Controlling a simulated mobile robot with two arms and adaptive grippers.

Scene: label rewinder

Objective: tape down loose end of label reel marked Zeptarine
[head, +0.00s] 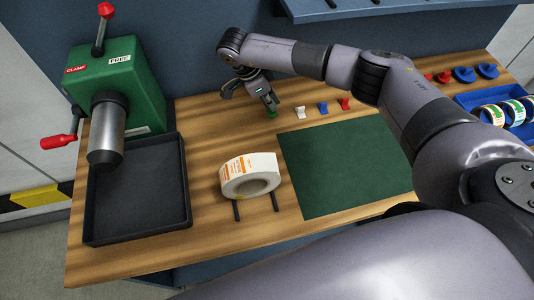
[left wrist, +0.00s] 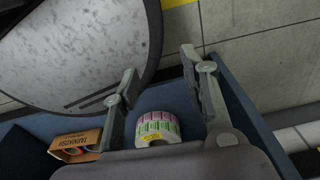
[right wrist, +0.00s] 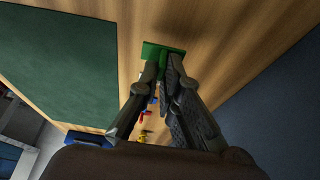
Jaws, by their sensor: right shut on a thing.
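A white label reel (head: 262,166) with orange print stands on two dark rails on the wooden bench; I cannot read its name. My right gripper (head: 268,98) is low over the back of the bench, beyond the reel. It is shut on a small green piece (head: 272,112), which shows as a flat green block between the fingertips in the right wrist view (right wrist: 163,49). White (head: 300,112), blue (head: 323,108) and red (head: 344,103) pieces stand in a row to its right. My left gripper (left wrist: 158,64) is open and empty, outside the head view.
A green clamp machine (head: 118,85) and a black tray (head: 135,190) are at left. A green mat (head: 345,165) lies clear at centre. A blue bin (head: 484,97) at right holds reels. The left wrist view shows another reel (left wrist: 158,127) and a cardboard box (left wrist: 77,144).

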